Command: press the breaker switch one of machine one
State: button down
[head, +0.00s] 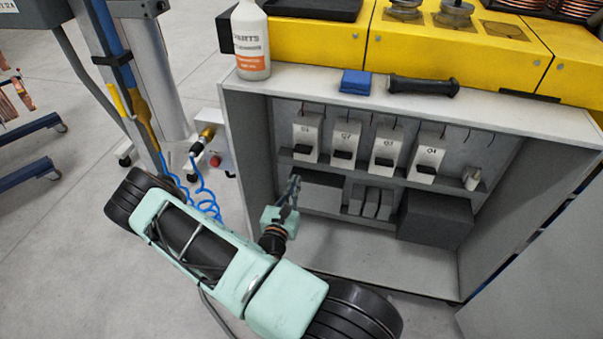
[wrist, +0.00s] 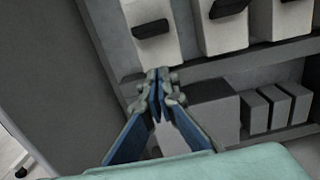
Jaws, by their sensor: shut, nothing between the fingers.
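The open machine cabinet (head: 248,150) holds a row of white breakers with black switch levers. The leftmost breaker (head: 299,146) has its black lever (head: 303,150) sticking out; its label is too small to read surely. In the wrist view this breaker (wrist: 158,50) and its lever (wrist: 150,29) are at the top, left of centre. My gripper (head: 294,182) is inside the cabinet opening, below the leftmost breaker. In the wrist view my gripper (wrist: 158,76) has its fingertips together, empty, just below that breaker's bottom edge. I cannot tell whether they touch anything.
More breakers (head: 346,143) stand to the right. A grey box (head: 321,196) and small grey blocks (head: 370,203) are below the row. The cabinet's left wall (head: 248,130) is close to my arm.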

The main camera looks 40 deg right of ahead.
jog(key=v, duration=0.5)
jog(key=shift+s+a+r, duration=0.2)
